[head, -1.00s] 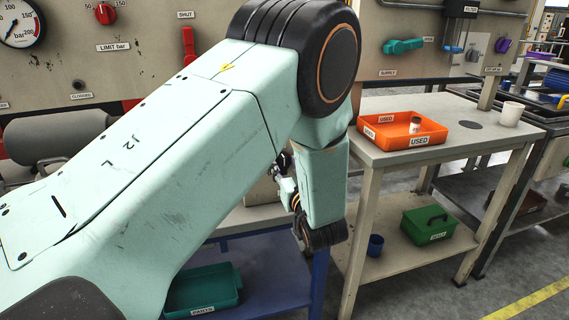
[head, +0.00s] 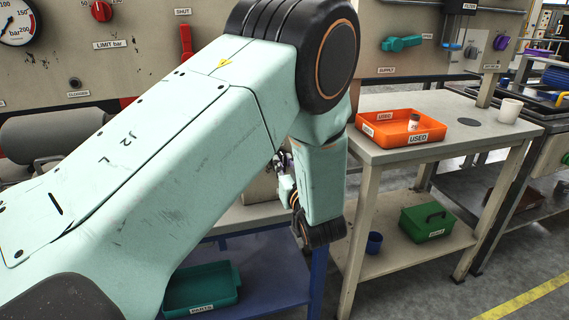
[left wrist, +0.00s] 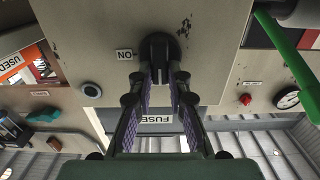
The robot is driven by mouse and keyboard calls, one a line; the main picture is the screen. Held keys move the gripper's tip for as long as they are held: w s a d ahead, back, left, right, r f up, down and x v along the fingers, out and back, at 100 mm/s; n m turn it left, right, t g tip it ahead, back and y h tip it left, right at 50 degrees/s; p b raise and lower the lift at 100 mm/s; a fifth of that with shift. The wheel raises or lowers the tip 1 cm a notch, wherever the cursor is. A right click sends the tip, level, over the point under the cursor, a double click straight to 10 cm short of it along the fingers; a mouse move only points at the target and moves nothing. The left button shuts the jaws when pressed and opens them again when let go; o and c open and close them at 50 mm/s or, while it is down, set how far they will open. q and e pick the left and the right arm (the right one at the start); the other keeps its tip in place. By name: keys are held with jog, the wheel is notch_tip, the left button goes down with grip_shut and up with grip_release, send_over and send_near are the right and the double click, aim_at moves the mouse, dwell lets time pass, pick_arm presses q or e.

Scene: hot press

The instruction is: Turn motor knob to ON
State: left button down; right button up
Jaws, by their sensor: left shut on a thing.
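In the left wrist view a dark round knob (left wrist: 160,43) sits on a beige panel (left wrist: 215,50), with an ON label (left wrist: 124,55) beside it, to its left in the picture. My left gripper (left wrist: 160,75) is shut on the knob, one finger on each side of its grip. The knob's pointer mark cannot be made out. In the head view my left arm hides the knob, and only a small part of the hand shows behind the forearm. My right gripper is in neither view.
In the head view an orange USED tray (head: 375,131) stands on the side table (head: 460,108), with a white cup (head: 510,111). A green box (head: 430,222) is on the shelf below. A green bar (left wrist: 290,60) crosses the left wrist view at right.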

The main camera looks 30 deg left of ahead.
pick_arm(q)
jog(key=shift+r, duration=0.15)
jog(key=shift+w+r+m+p, duration=0.1)
jog(key=shift+m+p, duration=0.5)
jog(key=shift+p, duration=0.25)
jog(key=m+p, duration=0.2)
jog(key=shift+w+d+m, duration=0.1)
jog(key=shift+d+m, duration=0.05)
jog(key=shift+m, duration=0.15)
jog(key=m+p, duration=0.2)
jog(key=m, duration=0.2)
jog(key=m+p, duration=0.1)
jog(key=m, duration=0.4)
jog(key=f+m+p, duration=0.1)
jog(key=m+p, duration=0.1)
jog(key=m, duration=0.2)
jog(key=shift+w+d+m+p, duration=0.3)
jog(key=shift+w+m+p, duration=0.05)
jog(key=shift+w+m, duration=0.05)
jog(key=shift+f, duration=0.1)
